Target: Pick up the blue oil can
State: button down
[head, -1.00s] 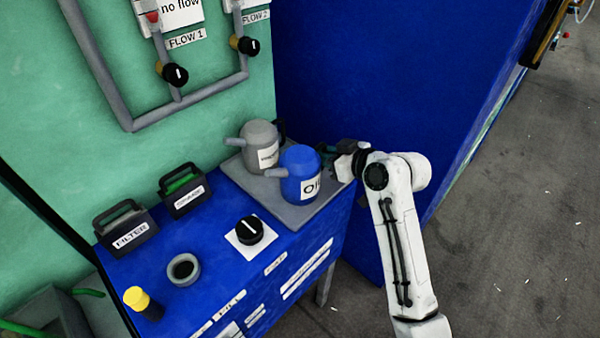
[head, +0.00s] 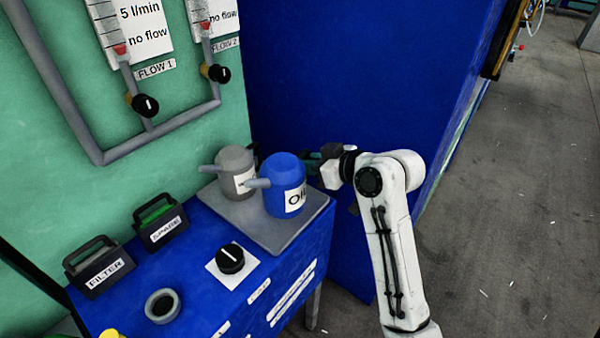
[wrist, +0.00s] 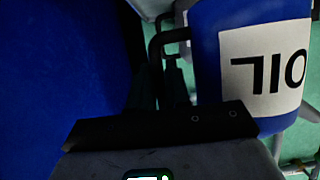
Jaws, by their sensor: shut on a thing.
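The blue oil can (head: 283,187) has a white OIL label and a spout pointing left. In the head view it is upright over the right part of the grey tray (head: 276,240), seemingly a little above it. In the wrist view the can (wrist: 207,62) fills the upper right, its label upside down, with a dark handle (wrist: 155,48) on its left. My gripper (wrist: 165,85) is shut on that handle. In the head view my gripper reaches in from the right, and its fingertips are mostly hidden behind the can.
A grey can (head: 235,170) stands on the tray close to the left of the oil can. A black knob (head: 230,258), a SPARE box (head: 160,228) and a FILTER box (head: 98,268) are on the blue cabinet. A blue wall (head: 350,80) rises behind. Open floor lies right.

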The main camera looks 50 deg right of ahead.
jog(key=w+r+p+v, duration=0.1)
jog(key=p+v, duration=0.6)
jog(key=v, duration=0.7)
jog(key=shift+a+r+p, duration=0.35)
jog(key=shift+r+p, duration=0.05)
jog(key=shift+r, duration=0.3)
